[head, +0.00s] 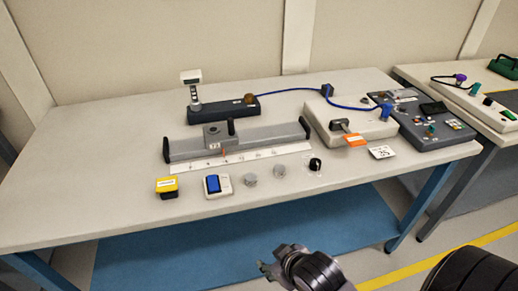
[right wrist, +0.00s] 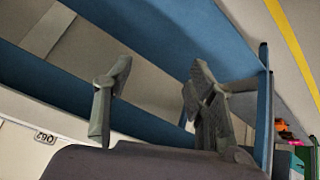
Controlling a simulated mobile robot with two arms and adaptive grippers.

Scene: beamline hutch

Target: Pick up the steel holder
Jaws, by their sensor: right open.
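Two small round grey metal pieces lie near the front edge of the table: a left one (head: 251,180) and a right one (head: 279,171). Either could be the steel holder; I cannot tell which. My right gripper (head: 275,262) is in front of the table, low in the head view, apart from both pieces. In the right wrist view its two fingers (right wrist: 155,95) are spread with nothing between them. The round pieces do not show in that view. My left gripper is not in view.
The table (head: 100,150) carries a grey rail (head: 260,142), a ruler strip (head: 235,157), a yellow box (head: 167,188), a blue-and-white switch (head: 217,185), a black knob (head: 315,164) and a white box (head: 325,115) with an orange tag. Its left part is clear.

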